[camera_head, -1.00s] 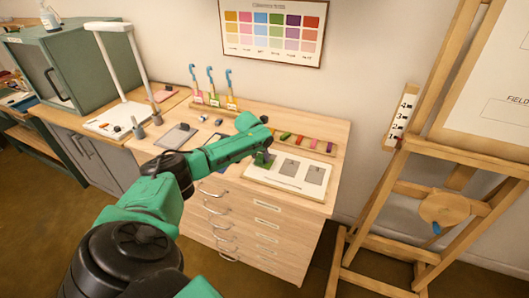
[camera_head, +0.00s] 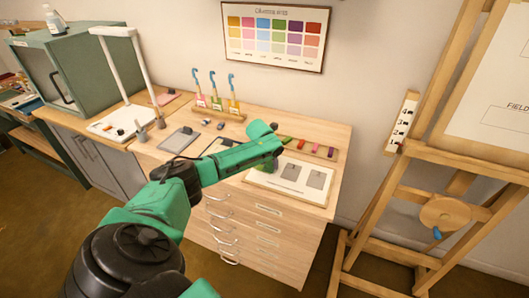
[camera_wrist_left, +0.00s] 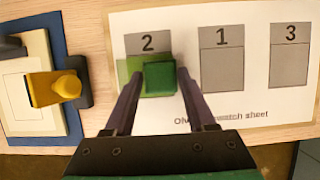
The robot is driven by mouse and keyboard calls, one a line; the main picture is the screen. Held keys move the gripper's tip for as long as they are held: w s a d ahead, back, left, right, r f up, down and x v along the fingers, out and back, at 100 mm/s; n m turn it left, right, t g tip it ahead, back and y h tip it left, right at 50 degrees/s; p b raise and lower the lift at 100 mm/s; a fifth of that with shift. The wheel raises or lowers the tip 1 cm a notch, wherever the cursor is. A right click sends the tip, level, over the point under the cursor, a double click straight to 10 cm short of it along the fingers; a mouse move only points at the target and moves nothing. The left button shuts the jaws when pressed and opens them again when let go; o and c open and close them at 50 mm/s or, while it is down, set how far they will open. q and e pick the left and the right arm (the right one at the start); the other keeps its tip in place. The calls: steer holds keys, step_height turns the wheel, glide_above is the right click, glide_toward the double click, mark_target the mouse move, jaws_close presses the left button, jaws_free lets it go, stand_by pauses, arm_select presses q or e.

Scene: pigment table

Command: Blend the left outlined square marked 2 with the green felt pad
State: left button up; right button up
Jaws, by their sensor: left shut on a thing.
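The swatch sheet (camera_wrist_left: 290,108) lies flat on the table; it also shows in the head view (camera_head: 262,190). It bears grey outlined squares marked 2 (camera_wrist_left: 133,44), 1 and 3, with 2 on the left. My left gripper (camera_wrist_left: 158,80) is shut on the green felt pad (camera_wrist_left: 160,76), which covers the lower part of square 2. A lighter green patch (camera_wrist_left: 136,82) shows around the pad's left side. Whether the pad presses on the sheet cannot be told. In the head view my left arm hides square 2. My right gripper is not in view.
A yellow piece (camera_wrist_left: 52,88) stands on a blue-edged white plate left of the sheet. Behind the sheet, a wooden rack (camera_head: 325,154) holds several coloured pieces. Brushes (camera_head: 214,88) stand further back. An easel (camera_head: 450,150) stands right of the table.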

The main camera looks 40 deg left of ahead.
arm_select(q)
steer(key=shift+w+d+f, duration=0.1)
steer(key=shift+w+d, duration=0.15)
steer(key=shift+d, duration=0.5)
step_height(320, 180, up, 7)
steer(key=p, duration=0.7)
steer(key=shift+a, duration=0.1)
